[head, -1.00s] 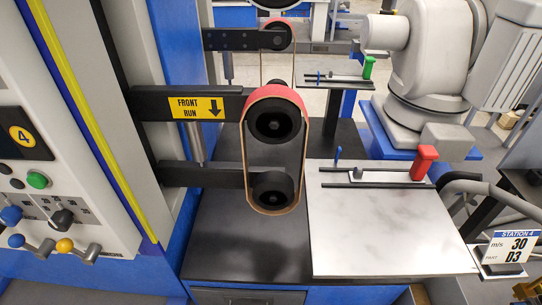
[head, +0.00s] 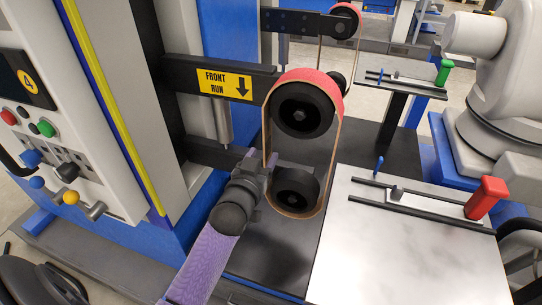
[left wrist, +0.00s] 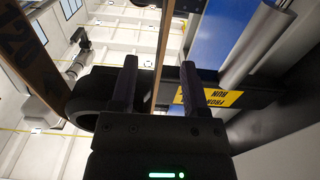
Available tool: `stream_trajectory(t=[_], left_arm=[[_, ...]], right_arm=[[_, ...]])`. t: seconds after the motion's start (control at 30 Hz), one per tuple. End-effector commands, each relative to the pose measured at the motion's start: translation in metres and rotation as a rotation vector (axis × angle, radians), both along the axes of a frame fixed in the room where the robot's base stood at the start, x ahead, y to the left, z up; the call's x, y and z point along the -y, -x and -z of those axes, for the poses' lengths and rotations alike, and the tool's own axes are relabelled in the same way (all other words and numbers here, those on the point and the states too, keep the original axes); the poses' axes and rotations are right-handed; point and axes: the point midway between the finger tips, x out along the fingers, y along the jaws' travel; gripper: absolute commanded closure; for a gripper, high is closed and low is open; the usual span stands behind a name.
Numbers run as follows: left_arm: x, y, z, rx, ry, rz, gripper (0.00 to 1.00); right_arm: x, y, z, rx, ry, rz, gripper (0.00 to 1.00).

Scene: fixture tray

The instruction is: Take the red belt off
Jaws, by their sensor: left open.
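The red belt (head: 314,77) runs as a tall loop around an upper black wheel (head: 302,110) and a lower black wheel (head: 294,189) in the head view. Its outer face shows red at the top, and its edge is tan. My left gripper (head: 262,160) is at the belt's left strand, near the lower wheel. In the left wrist view, its open fingers (left wrist: 160,68) stand on either side of a thin tan strand of the belt (left wrist: 163,40). Contact cannot be told. A wide brown strip printed 120 shows at upper left there. My right gripper is not in view.
The yellow FRONT RUN sign (head: 223,83) is on the upper black arm, close above my left gripper. A pale plate (head: 400,250) with a red-handled clamp (head: 486,197) lies to the right. A control panel (head: 48,150) stands left. A second belt (head: 345,12) is behind.

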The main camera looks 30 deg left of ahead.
Motion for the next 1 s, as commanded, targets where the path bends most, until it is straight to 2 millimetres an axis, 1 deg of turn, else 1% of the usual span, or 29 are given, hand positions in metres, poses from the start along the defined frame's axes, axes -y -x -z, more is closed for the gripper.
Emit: stream_trajectory(t=[0.03,0.2,0.33,0.57,0.67,1.0], left_arm=[[-0.002,-0.009,0.006,-0.001,-0.003,0.001,0.41],[-0.007,-0.03,0.002,-0.002,0.0,0.0,0.41],[-0.009,-0.037,0.001,-0.002,-0.001,0.0,0.41],[-0.009,-0.037,0.0,-0.003,0.0,0.0,0.41],[-0.009,-0.037,0.0,-0.003,0.0,0.0,0.5],[-0.009,-0.037,0.001,-0.003,0.0,0.0,0.86]], right_arm=[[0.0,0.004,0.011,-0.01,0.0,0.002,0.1],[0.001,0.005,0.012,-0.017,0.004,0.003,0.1],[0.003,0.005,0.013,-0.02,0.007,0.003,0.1],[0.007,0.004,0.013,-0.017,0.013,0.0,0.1],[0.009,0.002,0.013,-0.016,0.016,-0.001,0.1],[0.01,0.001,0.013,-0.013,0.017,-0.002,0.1]])
